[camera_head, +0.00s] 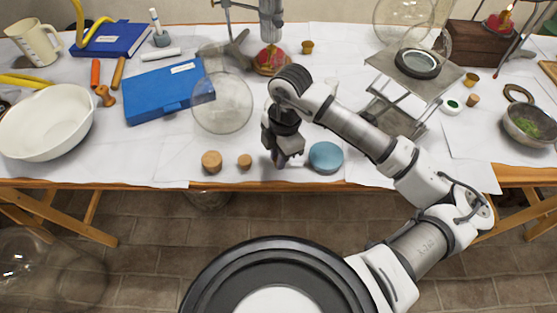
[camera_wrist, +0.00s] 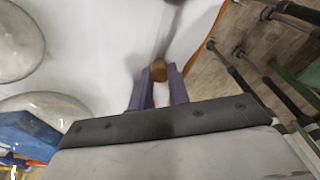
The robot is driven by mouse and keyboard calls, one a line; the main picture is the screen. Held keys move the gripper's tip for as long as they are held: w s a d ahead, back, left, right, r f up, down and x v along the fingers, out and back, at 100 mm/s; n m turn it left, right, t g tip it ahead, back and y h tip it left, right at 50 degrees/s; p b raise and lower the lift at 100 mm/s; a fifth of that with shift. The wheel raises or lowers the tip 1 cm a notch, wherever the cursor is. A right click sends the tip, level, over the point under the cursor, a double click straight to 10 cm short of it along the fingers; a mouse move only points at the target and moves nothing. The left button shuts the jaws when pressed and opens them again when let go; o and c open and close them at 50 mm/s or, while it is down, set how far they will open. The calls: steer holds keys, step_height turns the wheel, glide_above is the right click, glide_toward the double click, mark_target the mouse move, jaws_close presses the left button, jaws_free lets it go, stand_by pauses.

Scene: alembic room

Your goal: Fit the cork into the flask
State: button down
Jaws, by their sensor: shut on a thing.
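My gripper (camera_head: 280,162) points down near the front edge of the table. In the wrist view its purple fingers (camera_wrist: 158,80) are closed on a small brown cork (camera_wrist: 158,70) at their tips. The held cork is hidden in the head view. A clear round glass flask (camera_head: 222,103) stands to the left of my gripper, apart from it; its opening is hard to make out. Another clear glass vessel (camera_head: 425,40) is on the metal stand at the back right. I cannot tell which one is the task's flask.
Two loose corks (camera_head: 211,161) and a round blue disc (camera_head: 326,157) lie near the front edge, on either side of my gripper. A blue case (camera_head: 160,92) and white bowl (camera_head: 47,122) are to the left. A metal lifting stand (camera_head: 400,90) is to the right.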

steer(key=shift+r, duration=0.1)
steer(key=shift+r+p, duration=0.55)
steer(key=shift+r, duration=1.1)
